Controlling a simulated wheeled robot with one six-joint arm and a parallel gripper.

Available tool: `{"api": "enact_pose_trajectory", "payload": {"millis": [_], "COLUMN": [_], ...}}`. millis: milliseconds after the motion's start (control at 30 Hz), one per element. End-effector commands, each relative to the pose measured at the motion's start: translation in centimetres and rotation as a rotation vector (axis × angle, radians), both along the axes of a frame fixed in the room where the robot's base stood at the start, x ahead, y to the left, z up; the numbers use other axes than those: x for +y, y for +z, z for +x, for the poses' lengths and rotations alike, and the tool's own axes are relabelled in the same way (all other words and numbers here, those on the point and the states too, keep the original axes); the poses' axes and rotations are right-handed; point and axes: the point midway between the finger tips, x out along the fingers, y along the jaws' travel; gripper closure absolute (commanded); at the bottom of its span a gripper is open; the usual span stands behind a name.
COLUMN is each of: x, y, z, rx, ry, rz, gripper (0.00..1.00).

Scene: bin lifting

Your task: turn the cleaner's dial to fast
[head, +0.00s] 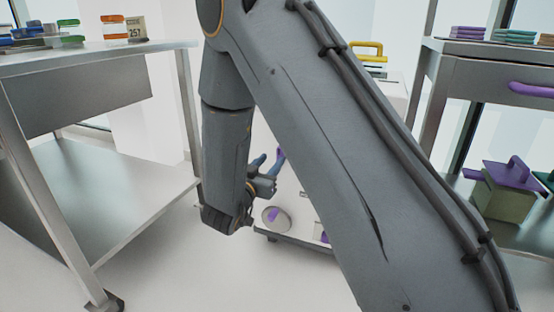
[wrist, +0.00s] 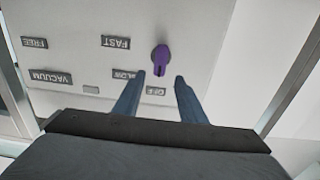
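The cleaner's pale panel (wrist: 200,20) fills the upper part of the wrist view, with its labels upside down. The purple dial (wrist: 160,57) sits on it, its narrow end pointing down in the picture toward the OFF label (wrist: 157,91). The SLOW label (wrist: 124,75) and the FAST label (wrist: 115,42) lie to the left of the dial. In the head view my gripper (head: 268,160) is partly hidden by my arm.
FREE (wrist: 34,43) and VACUUM (wrist: 50,77) labels are farther left. A metal table (head: 95,62) stands left, a shelf (head: 480,48) right.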

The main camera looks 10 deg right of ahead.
Motion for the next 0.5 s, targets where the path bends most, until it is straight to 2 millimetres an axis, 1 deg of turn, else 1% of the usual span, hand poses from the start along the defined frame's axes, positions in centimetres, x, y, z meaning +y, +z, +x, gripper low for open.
{"api": "enact_pose_trajectory", "payload": {"millis": [33, 300, 500], "x": [-0.7, -3.0, -3.8], "y": [-0.2, -0.2, 0.0], "z": [0.7, 3.9, 5.1], "rx": [-0.001, -0.001, 0.0], "ry": [-0.004, -0.003, -0.001], "rz": [0.002, 0.002, 0.001], "gripper": [0.62, 0.62, 0.62]}}
